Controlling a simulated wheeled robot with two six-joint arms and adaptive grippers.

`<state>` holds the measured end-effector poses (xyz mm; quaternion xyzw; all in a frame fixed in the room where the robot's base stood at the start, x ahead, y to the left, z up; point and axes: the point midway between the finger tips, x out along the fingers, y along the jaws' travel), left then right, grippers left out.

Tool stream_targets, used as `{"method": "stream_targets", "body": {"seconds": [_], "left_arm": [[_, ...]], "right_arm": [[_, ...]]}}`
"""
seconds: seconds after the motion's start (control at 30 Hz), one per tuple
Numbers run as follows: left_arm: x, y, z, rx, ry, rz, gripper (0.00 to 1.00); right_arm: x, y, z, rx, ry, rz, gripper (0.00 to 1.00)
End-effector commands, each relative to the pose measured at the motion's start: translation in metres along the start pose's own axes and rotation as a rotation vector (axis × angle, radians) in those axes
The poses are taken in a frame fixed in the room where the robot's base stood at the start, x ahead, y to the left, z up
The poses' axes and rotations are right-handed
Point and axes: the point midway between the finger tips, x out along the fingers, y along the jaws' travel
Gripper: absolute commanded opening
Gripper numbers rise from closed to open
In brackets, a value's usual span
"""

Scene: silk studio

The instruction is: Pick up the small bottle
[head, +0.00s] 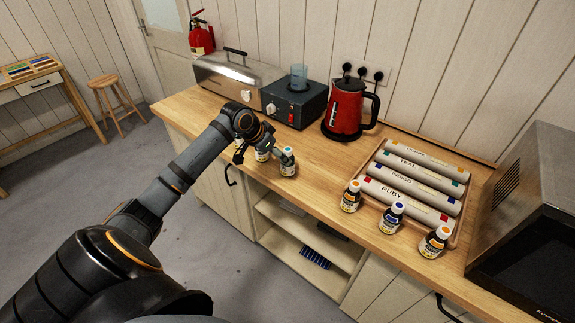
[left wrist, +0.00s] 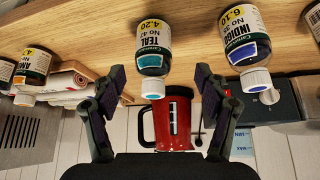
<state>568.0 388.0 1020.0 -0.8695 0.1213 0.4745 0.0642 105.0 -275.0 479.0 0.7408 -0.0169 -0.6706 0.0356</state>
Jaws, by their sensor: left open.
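My right gripper is not in view.
Three more bottles (head: 391,217) stand in front of a wooden tray (head: 462,222) of labelled rolls. A red kettle (head: 345,108), dark box (head: 294,104) and metal appliance (head: 236,76) stand behind. A microwave (head: 530,220) is at the right. The counter between kettle and bottles is clear.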

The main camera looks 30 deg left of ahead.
Motion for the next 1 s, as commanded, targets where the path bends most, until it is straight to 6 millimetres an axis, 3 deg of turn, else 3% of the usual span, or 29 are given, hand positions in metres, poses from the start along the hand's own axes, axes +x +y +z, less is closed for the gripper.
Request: {"method": "stream_targets", "body": {"seconds": [0.1, 0.37, 0.6, 0.87, 1.0], "left_arm": [[0.016, 0.001, -0.001, -0.004, 0.002, 0.003, 0.74], [0.029, 0.003, 0.0, -0.002, 0.001, 0.001, 0.74], [0.068, 0.008, 0.004, -0.003, 0.001, 0.002, 0.74], [0.075, 0.007, 0.005, 0.001, 0.0, -0.002, 0.74], [0.075, 0.007, 0.005, 0.001, 0.0, -0.002, 0.59]], "right_arm": [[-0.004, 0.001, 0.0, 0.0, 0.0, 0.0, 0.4], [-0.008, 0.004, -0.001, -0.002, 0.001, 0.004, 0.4], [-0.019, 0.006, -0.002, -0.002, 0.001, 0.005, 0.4], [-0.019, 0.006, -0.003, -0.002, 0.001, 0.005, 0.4], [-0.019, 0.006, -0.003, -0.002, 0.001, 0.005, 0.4]]}}
